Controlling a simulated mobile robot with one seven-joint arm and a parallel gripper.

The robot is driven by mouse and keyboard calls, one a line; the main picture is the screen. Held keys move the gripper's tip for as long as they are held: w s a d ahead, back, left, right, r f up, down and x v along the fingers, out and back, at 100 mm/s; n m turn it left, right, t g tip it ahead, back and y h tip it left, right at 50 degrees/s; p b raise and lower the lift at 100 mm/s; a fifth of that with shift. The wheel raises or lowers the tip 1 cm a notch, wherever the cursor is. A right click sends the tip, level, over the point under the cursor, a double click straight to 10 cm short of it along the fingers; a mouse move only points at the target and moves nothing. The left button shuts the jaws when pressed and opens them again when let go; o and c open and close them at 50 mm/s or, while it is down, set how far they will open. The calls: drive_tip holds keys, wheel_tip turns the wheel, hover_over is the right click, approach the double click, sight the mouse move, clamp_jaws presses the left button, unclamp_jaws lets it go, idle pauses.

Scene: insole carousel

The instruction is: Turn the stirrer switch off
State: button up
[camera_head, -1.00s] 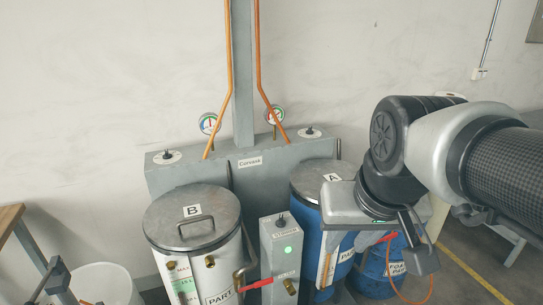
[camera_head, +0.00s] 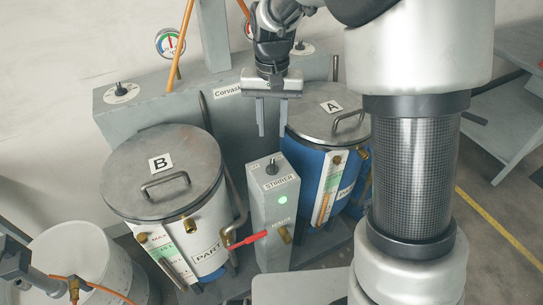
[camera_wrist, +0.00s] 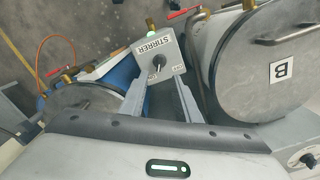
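The stirrer switch (camera_head: 271,167) is a small black knob on top of a narrow grey box (camera_head: 271,215) labelled STIRRER. A round green light (camera_head: 283,197) glows on the box's front. My gripper (camera_head: 272,132) points down above and slightly behind the knob, with its two fingers apart and nothing between them. In the wrist view the knob (camera_wrist: 159,64) shows beyond the open fingers (camera_wrist: 160,85), roughly centred between them and not touched. The small position labels beside the knob are too blurred to read surely.
Lidded drum B (camera_head: 130,195) stands left of the box, and blue drum A (camera_head: 305,155) right and behind. A grey cabinet (camera_head: 235,110) with other knobs stands behind. A white bucket (camera_head: 75,255) is at lower left.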

sight(272, 166)
wheel_tip(272, 166, down, 14)
drive_tip(key=shift+w+r, duration=0.1)
drive_tip(key=shift+r, duration=0.1)
drive_tip(key=shift+c, duration=0.5)
clamp_jaws()
